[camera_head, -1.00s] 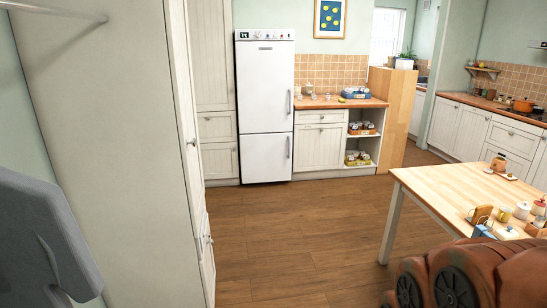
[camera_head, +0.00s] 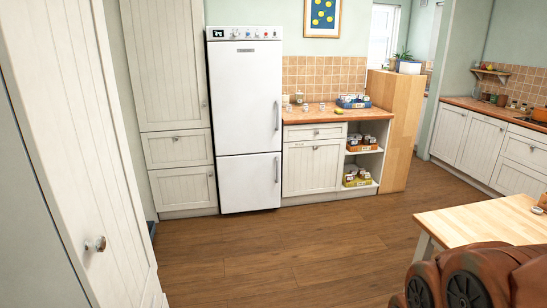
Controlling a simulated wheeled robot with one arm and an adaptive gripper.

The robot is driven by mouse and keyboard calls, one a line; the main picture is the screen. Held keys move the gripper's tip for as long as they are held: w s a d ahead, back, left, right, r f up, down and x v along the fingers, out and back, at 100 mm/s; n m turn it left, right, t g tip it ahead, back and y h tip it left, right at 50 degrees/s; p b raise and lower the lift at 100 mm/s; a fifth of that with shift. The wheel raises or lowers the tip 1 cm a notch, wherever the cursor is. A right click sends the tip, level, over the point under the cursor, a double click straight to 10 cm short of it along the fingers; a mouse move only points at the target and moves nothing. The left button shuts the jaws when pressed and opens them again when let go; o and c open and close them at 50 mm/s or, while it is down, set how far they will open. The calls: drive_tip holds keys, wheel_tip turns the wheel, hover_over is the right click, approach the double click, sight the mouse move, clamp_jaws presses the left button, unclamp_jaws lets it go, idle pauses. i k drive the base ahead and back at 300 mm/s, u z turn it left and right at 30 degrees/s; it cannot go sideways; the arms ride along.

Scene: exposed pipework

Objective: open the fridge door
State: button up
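The white fridge (camera_head: 246,120) stands upright against the far wall, left of the middle in the head view. It has a tall upper door (camera_head: 243,96) and a shorter lower door (camera_head: 249,183), and both look shut. The upper door has a vertical handle (camera_head: 277,116) near its right edge. The lower door has a similar handle (camera_head: 277,170) on the same side. A control panel with knobs runs along the top. My gripper is not in view; only a brown part of my arm shows at the lower right, far from the fridge.
A tall cream cabinet (camera_head: 75,150) stands close on the left. A wooden table (camera_head: 480,222) is at the right. A counter (camera_head: 335,114) with jars and open shelves adjoins the fridge's right side. The wooden floor (camera_head: 265,258) before the fridge is clear.

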sight(245, 77)
drive_tip(key=u, duration=0.1)
drive_tip(key=i, duration=1.75)
drive_tip(key=u, duration=0.55)
drive_tip(key=i, duration=2.15)
drive_tip(key=u, duration=0.4)
